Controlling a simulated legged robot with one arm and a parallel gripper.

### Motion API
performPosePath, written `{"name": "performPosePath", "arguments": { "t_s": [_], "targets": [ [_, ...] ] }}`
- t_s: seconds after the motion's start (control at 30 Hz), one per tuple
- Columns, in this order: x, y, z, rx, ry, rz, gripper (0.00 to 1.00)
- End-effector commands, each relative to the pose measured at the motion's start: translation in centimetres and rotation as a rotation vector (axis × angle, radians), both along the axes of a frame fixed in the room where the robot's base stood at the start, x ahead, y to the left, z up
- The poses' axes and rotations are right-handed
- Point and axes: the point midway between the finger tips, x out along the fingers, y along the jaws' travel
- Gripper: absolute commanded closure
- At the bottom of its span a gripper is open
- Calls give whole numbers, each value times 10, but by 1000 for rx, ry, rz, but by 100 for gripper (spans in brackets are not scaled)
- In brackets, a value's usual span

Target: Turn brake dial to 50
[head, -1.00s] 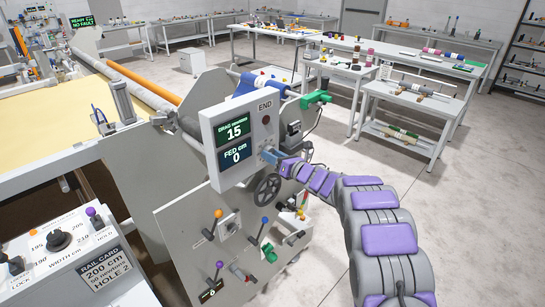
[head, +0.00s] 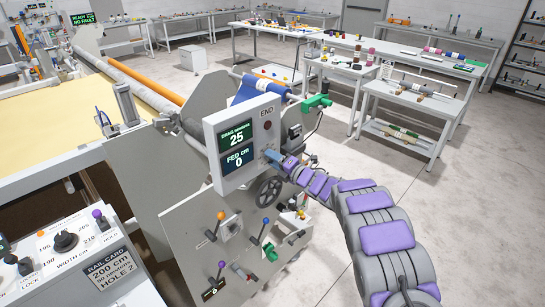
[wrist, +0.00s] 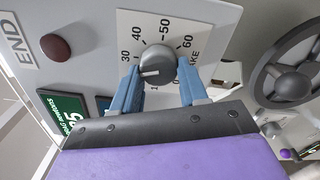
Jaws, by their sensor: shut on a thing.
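The brake dial (wrist: 155,73) is a dark grey knob on a white scale plate marked 30, 40, 50, 60 in the wrist view. Its white pointer line points left, below the 30 mark; lower numbers are partly hidden by a finger. My gripper (wrist: 157,84) has its blue fingers on either side of the knob, shut on it. In the head view my gripper (head: 270,156) is at the end panel's lower right and hides the dial. The drag display (head: 237,137) reads 25 newtons. The rail card (head: 110,270) reads 200 cm, 50 newtons, hole 2.
The FED display (head: 239,160) reads 0. A dark red button (wrist: 55,47) sits beside the scale plate. A black handwheel (head: 270,190) is just below my gripper, with several coloured levers lower down. Tables with spools stand behind; the floor at right is clear.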

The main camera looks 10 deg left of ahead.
Motion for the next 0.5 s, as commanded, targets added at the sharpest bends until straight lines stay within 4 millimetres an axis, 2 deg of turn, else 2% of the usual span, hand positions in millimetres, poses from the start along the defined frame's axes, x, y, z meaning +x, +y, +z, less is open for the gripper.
{"name": "performPosePath", "arguments": {
  "t_s": [0.5],
  "targets": [
    [2, -6, 1, 302, 396, -11, 87]
  ]
}}
